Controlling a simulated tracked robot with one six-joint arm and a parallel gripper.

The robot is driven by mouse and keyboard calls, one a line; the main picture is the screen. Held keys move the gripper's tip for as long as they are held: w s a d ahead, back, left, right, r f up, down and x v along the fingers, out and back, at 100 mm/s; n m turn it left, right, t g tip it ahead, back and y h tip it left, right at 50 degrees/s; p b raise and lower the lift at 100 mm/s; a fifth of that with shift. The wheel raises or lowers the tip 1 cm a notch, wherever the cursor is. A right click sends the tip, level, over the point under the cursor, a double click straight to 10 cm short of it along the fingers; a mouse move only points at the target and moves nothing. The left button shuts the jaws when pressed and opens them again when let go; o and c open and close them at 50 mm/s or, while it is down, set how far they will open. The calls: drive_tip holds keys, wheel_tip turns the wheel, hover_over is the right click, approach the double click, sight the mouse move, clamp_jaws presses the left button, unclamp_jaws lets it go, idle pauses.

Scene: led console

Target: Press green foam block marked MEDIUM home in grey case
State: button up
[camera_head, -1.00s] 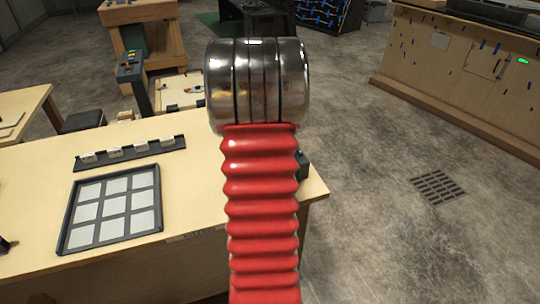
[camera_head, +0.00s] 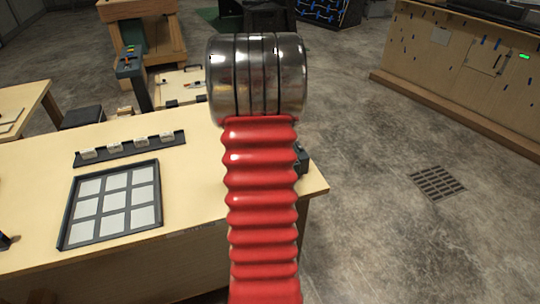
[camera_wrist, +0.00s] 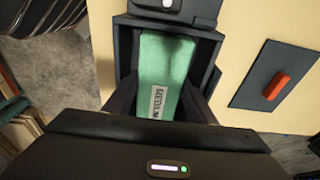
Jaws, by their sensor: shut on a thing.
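The green foam block (camera_wrist: 165,70) is in the wrist view, with a pale label reading MEDIUM on its near part. My gripper (camera_wrist: 160,88) is shut on it, with one dark finger on each side. The block's far part lies between the walls of the dark grey case (camera_wrist: 123,48). I cannot tell how deep it sits or whether it touches the bottom. In the head view my red arm hides the gripper and the block. Only a small dark piece, perhaps of the case (camera_head: 302,158), shows beside the arm at the table's right end.
A dark panel (camera_wrist: 250,75) with an orange bar (camera_wrist: 276,85) lies right of the case in the wrist view. In the head view a dark-framed tray (camera_head: 67,225) of pale squares and a rack (camera_head: 128,150) lie left on the wooden table (camera_head: 190,205).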

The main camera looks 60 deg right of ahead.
drive_tip(key=shift+f, duration=1.05)
drive_tip(key=o, duration=1.2)
drive_tip(key=r, duration=0.4)
drive_tip(key=w+a+r, duration=0.1)
drive_tip(key=r, duration=0.8)
drive_tip(key=shift+w+a+r, duration=0.25)
drive_tip(key=shift+r, duration=0.05)
